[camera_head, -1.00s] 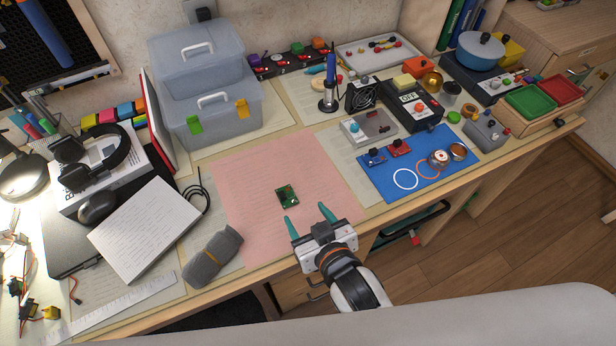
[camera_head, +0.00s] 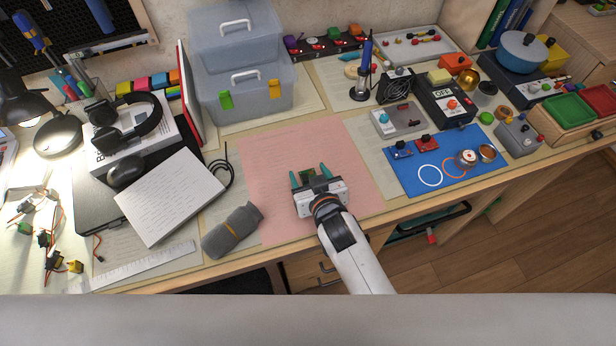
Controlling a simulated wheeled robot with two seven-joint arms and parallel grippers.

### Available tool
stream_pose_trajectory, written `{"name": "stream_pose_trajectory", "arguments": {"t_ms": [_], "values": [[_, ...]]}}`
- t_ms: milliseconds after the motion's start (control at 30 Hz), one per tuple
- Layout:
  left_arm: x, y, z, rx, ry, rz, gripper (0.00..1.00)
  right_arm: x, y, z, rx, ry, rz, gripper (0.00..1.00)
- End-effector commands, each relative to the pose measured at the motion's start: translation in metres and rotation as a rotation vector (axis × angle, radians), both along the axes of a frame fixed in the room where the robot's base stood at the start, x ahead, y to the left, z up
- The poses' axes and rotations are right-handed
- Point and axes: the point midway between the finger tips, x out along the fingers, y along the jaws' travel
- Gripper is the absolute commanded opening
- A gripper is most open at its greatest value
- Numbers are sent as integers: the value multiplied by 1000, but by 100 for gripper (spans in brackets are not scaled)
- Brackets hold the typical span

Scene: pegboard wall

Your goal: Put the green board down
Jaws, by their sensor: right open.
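The small green board (camera_head: 307,175) lies on the pink mat (camera_head: 270,190), near the mat's middle. My right gripper (camera_head: 309,173) is open, with its two teal fingers on either side of the board. The gripper's body hides the near part of the board. I cannot tell whether the fingers touch the board or the mat. My left gripper is not in view.
The blue mat (camera_head: 405,180) with small parts and rings lies to the right. Clear storage boxes (camera_head: 245,95) stand behind. The pink mat around the board is mostly bare.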

Motion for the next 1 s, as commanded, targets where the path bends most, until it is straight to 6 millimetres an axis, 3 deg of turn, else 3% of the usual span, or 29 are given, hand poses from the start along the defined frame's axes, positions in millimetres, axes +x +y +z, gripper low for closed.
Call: {"name": "stream_pose_trajectory", "arguments": {"t_ms": [167, 500, 767, 1000], "values": [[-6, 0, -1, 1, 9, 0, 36, 0, 0, 0, 1, 0, 0, 62], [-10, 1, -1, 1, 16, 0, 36, 0, 0, 0, 1, -1, 0, 10], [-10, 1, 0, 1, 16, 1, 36, 0, 0, 5, 1, -2, 0, 10], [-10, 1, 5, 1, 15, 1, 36, 1, 0, 49, 4, -5, -1, 10]]}}
